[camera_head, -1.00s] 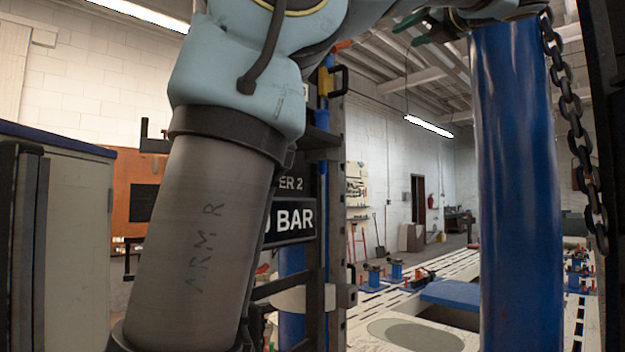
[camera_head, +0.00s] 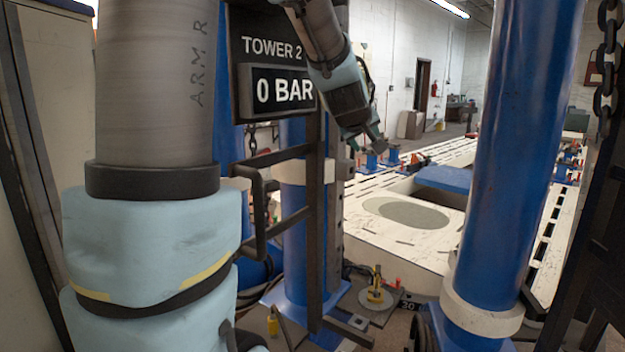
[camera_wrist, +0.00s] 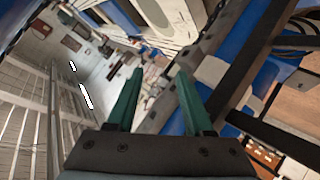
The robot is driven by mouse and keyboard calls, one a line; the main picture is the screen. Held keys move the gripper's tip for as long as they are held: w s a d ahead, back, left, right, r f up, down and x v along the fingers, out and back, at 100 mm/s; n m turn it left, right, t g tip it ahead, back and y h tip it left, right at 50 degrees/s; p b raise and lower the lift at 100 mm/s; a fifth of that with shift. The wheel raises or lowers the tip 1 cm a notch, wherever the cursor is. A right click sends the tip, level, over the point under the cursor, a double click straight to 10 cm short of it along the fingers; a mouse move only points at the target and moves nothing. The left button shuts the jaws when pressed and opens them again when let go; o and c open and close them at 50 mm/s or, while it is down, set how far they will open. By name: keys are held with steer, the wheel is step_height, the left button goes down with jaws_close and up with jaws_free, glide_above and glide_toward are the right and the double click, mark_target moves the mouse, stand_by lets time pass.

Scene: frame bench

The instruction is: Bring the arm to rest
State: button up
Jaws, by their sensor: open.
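My gripper (camera_head: 372,146) hangs at the end of my arm in the head view, pointing down and to the right, in front of the frame bench. In the wrist view its two green fingers (camera_wrist: 158,98) stand apart with nothing between them, so it is open and empty. My arm's grey tube and pale blue joints fill the left of the head view. The black sign reading TOWER 2 and 0 BAR (camera_head: 280,88) is just left of the forearm. I cannot tell how far the gripper is from the tower's dark upright.
A blue column (camera_head: 520,150) with a white collar stands right of centre, a dark chain (camera_head: 608,60) beside it. The white slotted bench (camera_head: 405,245) lies behind. A dark bracket (camera_head: 262,200) juts out below the sign.

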steer(key=s+a+f+m+g+y, duration=0.4)
steer(key=s+a+f+g, duration=0.5)
steer(key=s+a+f, duration=1)
step_height(320, 180, down, 2)
steer(key=s, duration=0.3)
steer(key=shift+f+g, duration=0.25)
steer(key=shift+g, duration=0.15)
steer(key=shift+w, duration=0.1)
